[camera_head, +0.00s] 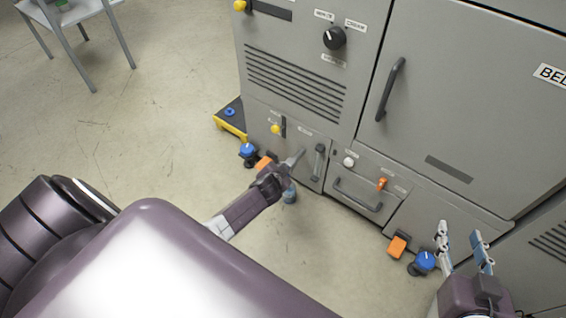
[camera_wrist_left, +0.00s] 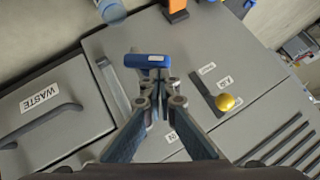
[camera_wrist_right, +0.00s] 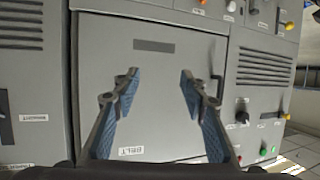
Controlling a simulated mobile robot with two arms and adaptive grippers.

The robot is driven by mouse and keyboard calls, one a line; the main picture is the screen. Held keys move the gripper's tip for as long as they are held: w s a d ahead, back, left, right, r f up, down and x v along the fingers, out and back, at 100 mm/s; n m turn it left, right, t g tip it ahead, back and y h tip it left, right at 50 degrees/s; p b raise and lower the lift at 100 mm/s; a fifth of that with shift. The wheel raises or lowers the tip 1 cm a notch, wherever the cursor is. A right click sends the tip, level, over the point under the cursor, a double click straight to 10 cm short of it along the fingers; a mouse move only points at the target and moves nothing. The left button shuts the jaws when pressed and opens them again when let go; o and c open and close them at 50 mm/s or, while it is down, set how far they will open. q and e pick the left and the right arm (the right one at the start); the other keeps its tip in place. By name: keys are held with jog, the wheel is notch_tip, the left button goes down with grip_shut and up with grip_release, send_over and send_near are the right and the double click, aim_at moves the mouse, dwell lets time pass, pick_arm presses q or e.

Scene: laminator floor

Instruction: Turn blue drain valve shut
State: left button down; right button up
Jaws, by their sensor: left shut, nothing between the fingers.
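The blue valve handle (camera_wrist_left: 146,61) shows in the left wrist view as a short blue bar on the grey cabinet's lower panel, lying roughly crosswise in the picture. My left gripper (camera_wrist_left: 160,80) is shut and empty, with its fingertips right at the handle. I cannot tell whether they touch it. In the head view my left gripper (camera_head: 294,159) is in front of the lower panel, and the blue handle is not distinguishable there. My right gripper (camera_head: 463,245) is open and empty at the lower right, and its spread fingers (camera_wrist_right: 158,85) face the large cabinet door in the right wrist view.
A yellow-knobbed lever (camera_wrist_left: 226,102) and a grey pull handle (camera_head: 319,161) sit near the left gripper. A blue-grey container (camera_head: 290,194) is below it. Blue knobs (camera_head: 248,150) (camera_head: 424,262) and orange blocks (camera_head: 265,163) (camera_head: 397,246) line the cabinet base. Floor at left is open.

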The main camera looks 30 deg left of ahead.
pick_arm(q)
jog(key=a+n+h+p, duration=0.1)
jog(key=h+p, duration=0.1)
jog(key=p, duration=0.2)
jog(key=shift+a, duration=0.3)
pick_arm(e)
jog(key=s+d+f+g+h, duration=0.1)
jog(key=s+d+f+g, duration=0.1)
jog(key=s+f+g, duration=0.3)
jog(key=s+d+f+g+h, duration=0.1)
jog(key=s+d+f+g, duration=0.2)
jog(key=s, duration=0.9)
notch_tip(320, 180, down, 4)
jog(key=shift+s+d+r+m+g+h, duration=0.2)
jog(key=shift+d+r+m+g+h, duration=0.15)
jog(key=shift+g, duration=0.65)
pick_arm(q)
jog(key=shift+a+f+g, duration=0.2)
jog(key=shift+a+g, duration=0.1)
pick_arm(e)
jog(key=shift+a, duration=0.2)
pick_arm(q)
jog(key=shift+r, duration=0.1)
pick_arm(e)
jog(key=shift+w+r, duration=0.1)
